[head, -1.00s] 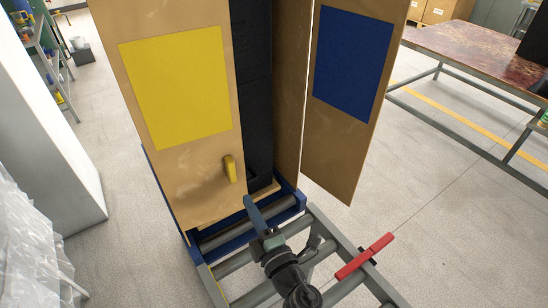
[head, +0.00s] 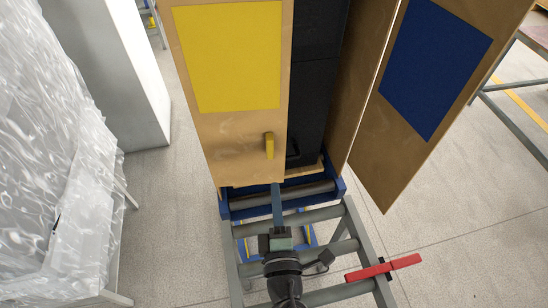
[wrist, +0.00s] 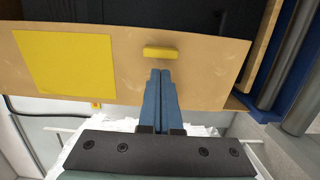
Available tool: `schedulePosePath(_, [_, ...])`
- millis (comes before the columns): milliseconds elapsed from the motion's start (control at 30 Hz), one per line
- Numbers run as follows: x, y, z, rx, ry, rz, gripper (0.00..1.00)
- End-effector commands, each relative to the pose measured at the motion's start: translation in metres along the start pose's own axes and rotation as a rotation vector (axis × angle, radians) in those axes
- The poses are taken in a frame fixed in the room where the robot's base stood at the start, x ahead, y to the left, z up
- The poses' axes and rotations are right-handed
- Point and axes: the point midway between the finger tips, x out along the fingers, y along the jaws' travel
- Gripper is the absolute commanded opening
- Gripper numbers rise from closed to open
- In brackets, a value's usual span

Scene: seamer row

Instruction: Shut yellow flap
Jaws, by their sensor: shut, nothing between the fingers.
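The yellow flap (head: 240,125) is a tall tan board with a yellow square and a small yellow handle (head: 269,145). It stands at the left of a tall case, and the dark inside shows along its right edge. In the wrist view the flap (wrist: 200,80) lies across the picture, with the handle (wrist: 160,52) just beyond my fingertips. My gripper (head: 276,187) is shut and empty, its blue fingers pointing at the flap's lower part below the handle. I cannot tell whether the fingertips touch the board.
A second flap with a blue square (head: 435,65) stands open at the right. A roller conveyor (head: 300,218) with a red lever (head: 383,267) lies below. Clear wrapped goods (head: 60,170) and a white cabinet (head: 110,75) stand left. Floor at the lower right is clear.

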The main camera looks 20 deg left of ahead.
Motion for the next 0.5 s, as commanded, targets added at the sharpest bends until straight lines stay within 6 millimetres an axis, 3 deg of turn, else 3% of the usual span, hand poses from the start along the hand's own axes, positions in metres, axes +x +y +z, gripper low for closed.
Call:
schedulePosePath(200, [0.044, 0.001, 0.000, 0.000, 0.002, 0.003, 0.00])
schedulePosePath(500, [0.082, 0.000, 0.000, 0.001, 0.001, 0.001, 0.00])
